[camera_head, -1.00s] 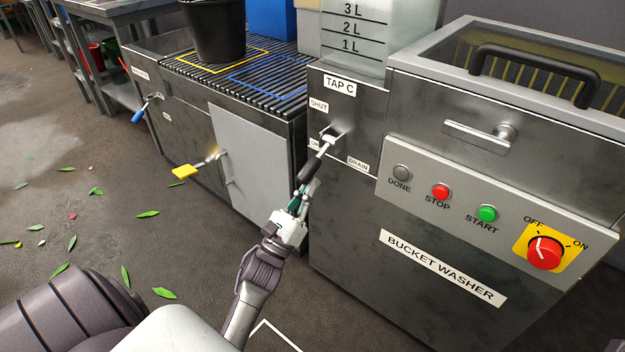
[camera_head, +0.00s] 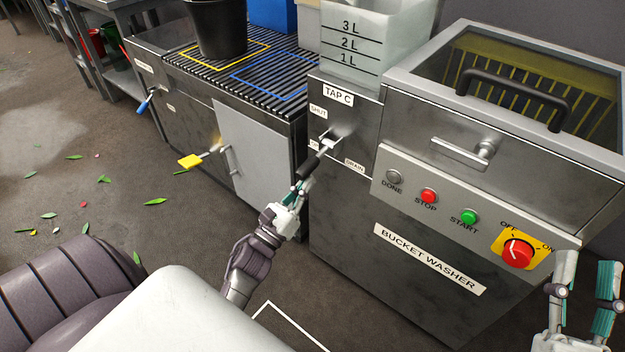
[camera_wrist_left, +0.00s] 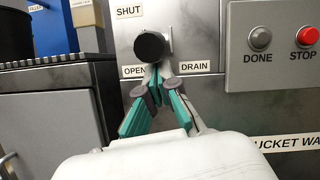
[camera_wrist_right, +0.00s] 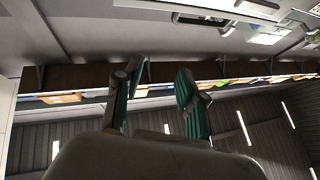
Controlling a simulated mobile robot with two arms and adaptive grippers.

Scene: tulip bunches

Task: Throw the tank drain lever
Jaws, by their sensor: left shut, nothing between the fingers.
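The tank drain lever, a black-handled lever (camera_head: 309,164) on a pale metal stem, sticks out from the TAP C panel with SHUT, OPEN and DRAIN labels. In the left wrist view its round black end (camera_wrist_left: 151,46) faces me, just above the fingertips. My left gripper (camera_head: 301,187) is shut and empty, right below the lever's handle; I cannot tell whether it touches. Its fingertips (camera_wrist_left: 160,72) meet in front of the OPEN and DRAIN labels. The clear measuring tank (camera_head: 362,45) stands above the panel. My right gripper (camera_head: 586,285) is open and empty at the right edge.
The bucket washer (camera_head: 400,290) fills the right side, with buttons and a red rotary switch (camera_head: 517,253). To the left are a slatted rack with a black bucket (camera_head: 218,30), a yellow lever (camera_head: 190,161) and a blue lever (camera_head: 144,105). Leaves lie on the floor.

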